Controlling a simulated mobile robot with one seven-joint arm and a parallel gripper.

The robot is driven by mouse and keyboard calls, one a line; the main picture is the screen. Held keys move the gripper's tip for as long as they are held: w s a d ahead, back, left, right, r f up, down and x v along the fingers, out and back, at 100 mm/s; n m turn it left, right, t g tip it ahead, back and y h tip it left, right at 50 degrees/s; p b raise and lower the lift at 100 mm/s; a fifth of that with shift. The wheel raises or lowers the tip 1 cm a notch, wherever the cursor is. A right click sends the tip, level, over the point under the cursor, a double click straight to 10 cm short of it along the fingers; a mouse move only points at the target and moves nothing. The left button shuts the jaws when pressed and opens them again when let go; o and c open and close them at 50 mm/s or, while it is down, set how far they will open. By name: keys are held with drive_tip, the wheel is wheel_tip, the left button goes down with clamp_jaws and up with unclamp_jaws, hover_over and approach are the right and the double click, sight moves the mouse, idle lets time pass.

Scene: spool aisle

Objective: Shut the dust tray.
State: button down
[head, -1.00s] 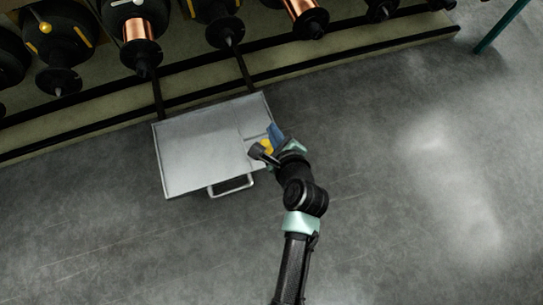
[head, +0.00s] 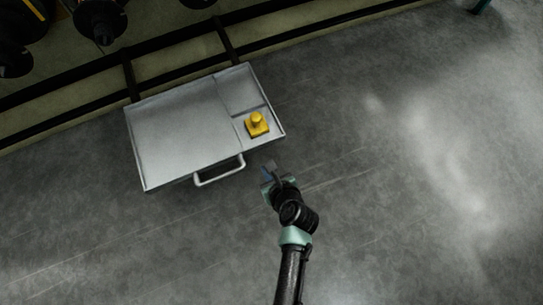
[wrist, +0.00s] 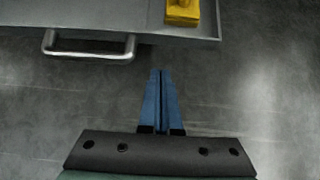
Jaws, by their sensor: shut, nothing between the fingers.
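The dust tray (head: 180,130) is a flat grey metal drawer, standing out from the rack on two dark rails. Its silver bar handle (head: 219,174) is on the front side and also shows in the wrist view (wrist: 90,53). A yellow block with a knob (head: 257,126) sits in the tray's front right compartment, partly visible in the wrist view (wrist: 183,13). My gripper (head: 267,172) is in front of the tray's right front corner, to the right of the handle. Its blue fingers (wrist: 161,75) are together and empty, apart from tray and handle.
Dark spools (head: 100,20) hang along the rack above the tray. The rack's pale base (head: 60,115) runs behind the tray. The grey floor (head: 400,200) is clear in front and to the right.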

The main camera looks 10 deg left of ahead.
sight(255, 149)
drive_tip(key=w+a+b, duration=0.1)
drive_tip(key=w+a+f+b, duration=0.1)
drive_tip(key=w+b, duration=0.1)
drive_tip(key=w+a+f+b, duration=0.1)
drive_tip(key=w, duration=0.1)
drive_tip(key=shift+a+f, duration=0.15)
drive_tip(key=shift+f, duration=0.1)
drive_tip(key=shift+w+a+r, duration=0.1)
drive_tip(key=shift+w, duration=0.05)
